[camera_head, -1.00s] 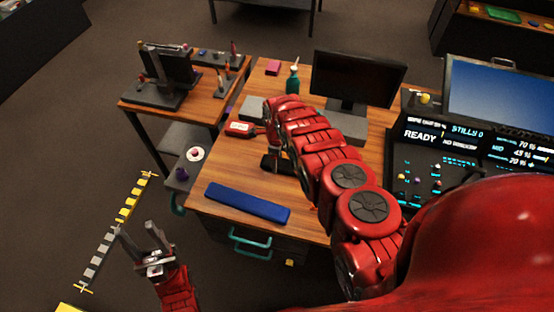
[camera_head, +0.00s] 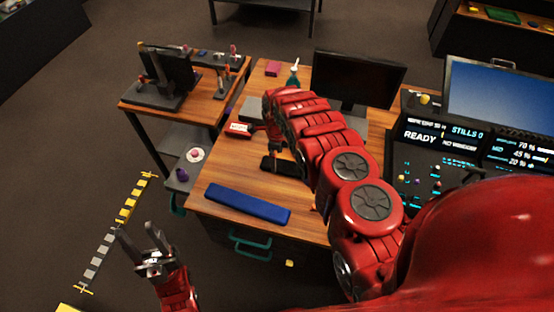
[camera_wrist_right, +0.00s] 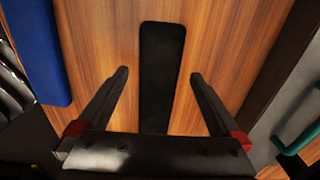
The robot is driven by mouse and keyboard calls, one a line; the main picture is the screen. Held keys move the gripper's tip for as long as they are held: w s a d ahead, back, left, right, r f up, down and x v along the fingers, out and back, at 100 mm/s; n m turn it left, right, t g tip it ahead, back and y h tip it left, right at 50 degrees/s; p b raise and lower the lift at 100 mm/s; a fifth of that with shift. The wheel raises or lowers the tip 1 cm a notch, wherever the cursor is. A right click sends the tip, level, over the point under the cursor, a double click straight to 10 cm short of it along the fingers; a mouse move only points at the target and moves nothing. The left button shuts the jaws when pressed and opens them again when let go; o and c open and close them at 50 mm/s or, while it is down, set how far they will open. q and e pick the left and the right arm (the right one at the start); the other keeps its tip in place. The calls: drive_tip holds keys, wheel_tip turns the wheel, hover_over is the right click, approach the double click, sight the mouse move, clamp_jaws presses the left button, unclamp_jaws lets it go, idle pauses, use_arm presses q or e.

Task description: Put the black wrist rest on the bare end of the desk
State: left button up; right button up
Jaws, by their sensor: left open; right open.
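The black wrist rest (camera_head: 285,168) lies flat on the wooden desk (camera_head: 212,172), partly covered by my right arm. In the right wrist view the black wrist rest (camera_wrist_right: 162,65) is a long dark strip lying between my fingers. My right gripper (camera_wrist_right: 160,77) is open above it, one finger to each side, and holds nothing. In the head view my right gripper (camera_head: 274,146) is small and partly hidden by the arm. My left gripper (camera_head: 137,238) is open and empty, over the floor left of the desk.
A blue bar (camera_head: 248,203) lies along the desk's front edge. A control panel (camera_head: 440,160) stands at the right. A side table (camera_head: 205,103) stands behind left.

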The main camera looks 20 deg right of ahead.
wheel_tip(320, 180, up, 10)
drive_tip(key=b, duration=0.2)
drive_tip(key=shift+f+b, duration=0.2)
drive_tip(key=shift+b, duration=0.1)
drive_tip(key=shift+s+f, duration=0.1)
idle(0.4)
